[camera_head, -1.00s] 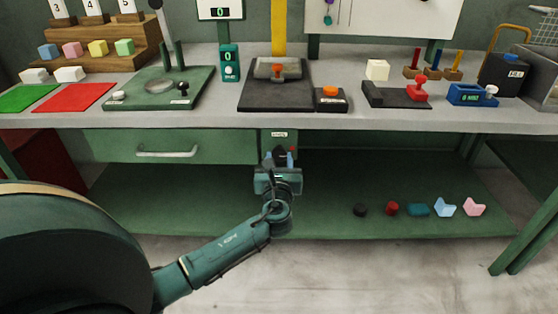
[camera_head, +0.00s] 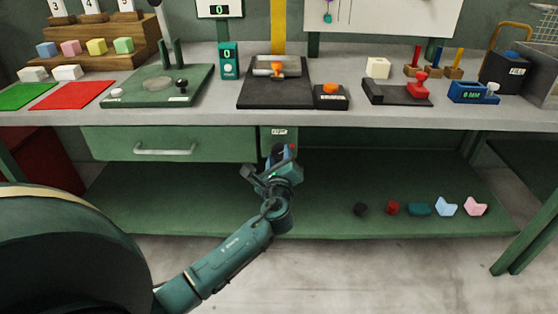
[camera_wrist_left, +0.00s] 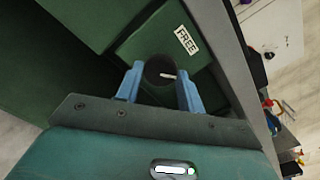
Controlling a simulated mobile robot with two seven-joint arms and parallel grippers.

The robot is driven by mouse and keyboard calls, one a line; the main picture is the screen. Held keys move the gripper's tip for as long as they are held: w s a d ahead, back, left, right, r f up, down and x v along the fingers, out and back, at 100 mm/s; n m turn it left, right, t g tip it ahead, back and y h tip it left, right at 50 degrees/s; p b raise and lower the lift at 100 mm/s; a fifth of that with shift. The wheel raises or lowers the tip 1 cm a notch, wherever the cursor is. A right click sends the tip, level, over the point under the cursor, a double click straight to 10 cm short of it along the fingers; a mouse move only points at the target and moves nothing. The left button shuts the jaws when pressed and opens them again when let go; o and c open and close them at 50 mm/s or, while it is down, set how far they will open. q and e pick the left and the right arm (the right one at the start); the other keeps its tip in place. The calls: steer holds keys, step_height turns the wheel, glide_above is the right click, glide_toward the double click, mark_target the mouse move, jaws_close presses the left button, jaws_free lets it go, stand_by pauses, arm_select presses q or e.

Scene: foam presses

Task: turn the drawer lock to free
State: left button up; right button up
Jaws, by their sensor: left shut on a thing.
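The drawer lock is a dark round knob with a pale pointer mark, on a green panel right of the drawer; it shows in the left wrist view (camera_wrist_left: 160,77). A label reading FREE (camera_wrist_left: 187,40) is on the panel beyond it. My left gripper (camera_head: 281,155) is shut on the lock knob, with a blue finger on each side; the fingers also show in the left wrist view (camera_wrist_left: 160,88). In the head view my gripper hides most of the knob. The drawer (camera_head: 170,145) with its pale bar handle is closed. My right gripper is not in view.
The grey worktop (camera_head: 220,117) overhangs the lock panel and holds several devices and blocks. A lower green shelf (camera_head: 330,215) carries several small coloured pieces at right. The space right of my gripper under the worktop is clear.

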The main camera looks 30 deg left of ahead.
arm_select(q)
steer(key=shift+f+n+b, duration=0.1)
steer(key=shift+n+b, duration=0.2)
steer(key=shift+n, duration=0.7)
steer(key=n+b, duration=0.1)
steer(key=n, duration=0.2)
steer(key=shift+n, duration=0.3)
steer(key=n+b, duration=0.2)
steer(key=n, duration=0.2)
steer(key=shift+r+n, duration=0.2)
steer(key=shift+n, duration=0.3)
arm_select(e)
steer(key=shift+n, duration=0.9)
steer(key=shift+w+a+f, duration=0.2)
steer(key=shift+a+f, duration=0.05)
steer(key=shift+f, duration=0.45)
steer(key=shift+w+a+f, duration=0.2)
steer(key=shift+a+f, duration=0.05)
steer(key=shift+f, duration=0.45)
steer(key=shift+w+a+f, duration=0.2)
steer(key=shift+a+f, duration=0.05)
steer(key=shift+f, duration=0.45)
arm_select(q)
steer(key=o, duration=1)
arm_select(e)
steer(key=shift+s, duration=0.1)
